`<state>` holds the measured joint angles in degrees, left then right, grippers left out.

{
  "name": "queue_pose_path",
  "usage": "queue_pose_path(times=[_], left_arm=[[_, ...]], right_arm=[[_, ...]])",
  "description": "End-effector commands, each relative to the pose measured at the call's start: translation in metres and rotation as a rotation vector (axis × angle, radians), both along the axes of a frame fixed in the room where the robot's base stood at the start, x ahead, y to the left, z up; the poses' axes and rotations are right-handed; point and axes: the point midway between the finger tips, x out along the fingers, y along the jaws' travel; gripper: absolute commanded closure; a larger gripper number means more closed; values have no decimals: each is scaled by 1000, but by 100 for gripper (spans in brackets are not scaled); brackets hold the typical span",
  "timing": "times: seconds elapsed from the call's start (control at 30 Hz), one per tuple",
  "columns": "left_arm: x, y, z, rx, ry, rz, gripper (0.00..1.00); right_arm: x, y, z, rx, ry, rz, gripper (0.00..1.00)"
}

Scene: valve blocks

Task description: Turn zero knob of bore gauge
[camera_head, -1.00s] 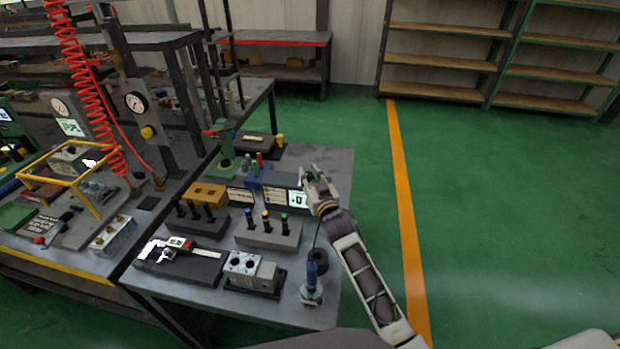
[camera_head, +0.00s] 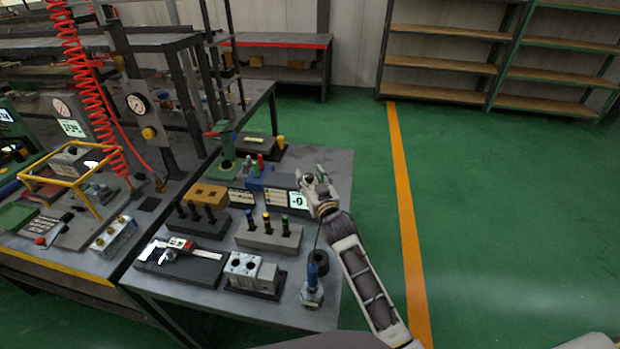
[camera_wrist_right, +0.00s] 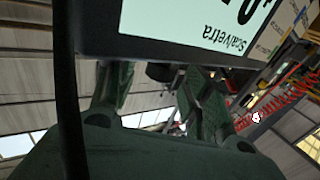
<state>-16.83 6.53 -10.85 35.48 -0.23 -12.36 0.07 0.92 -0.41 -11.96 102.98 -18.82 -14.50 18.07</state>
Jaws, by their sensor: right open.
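The bore gauge appears to be the upright tool with a blue grip (camera_head: 313,272) at the table's front right; a thin dark stem rises from it. A lit screen (camera_head: 299,199) higher up seems to be its head, but I cannot trace the join. The screen fills the top of the right wrist view (camera_wrist_right: 195,22), upside down. My right gripper (camera_head: 314,178) is open beside the screen's right edge. In the wrist view its fingers (camera_wrist_right: 158,85) stand under the screen housing, with a small dark round part (camera_wrist_right: 165,72) between them, possibly the knob. My left gripper is out of view.
Open green floor (camera_head: 480,200) lies to the right.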

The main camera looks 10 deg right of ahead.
Motion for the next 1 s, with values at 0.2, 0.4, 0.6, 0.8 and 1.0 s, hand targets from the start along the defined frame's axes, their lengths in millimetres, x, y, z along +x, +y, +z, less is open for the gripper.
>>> queue_pose_path(times=[0.2, 0.4, 0.6, 0.8, 1.0], left_arm=[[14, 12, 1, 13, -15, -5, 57], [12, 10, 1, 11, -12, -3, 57], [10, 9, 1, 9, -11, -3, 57], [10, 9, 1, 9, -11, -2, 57], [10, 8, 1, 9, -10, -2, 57]], right_arm=[[-1, -1, -1, -1, 2, -1, 51], [-7, -2, -2, -1, 3, -1, 51], [-21, -3, -2, -1, 4, -1, 51], [-39, -5, -2, 0, 3, -1, 51], [-56, -8, -2, -1, 4, -1, 51]])
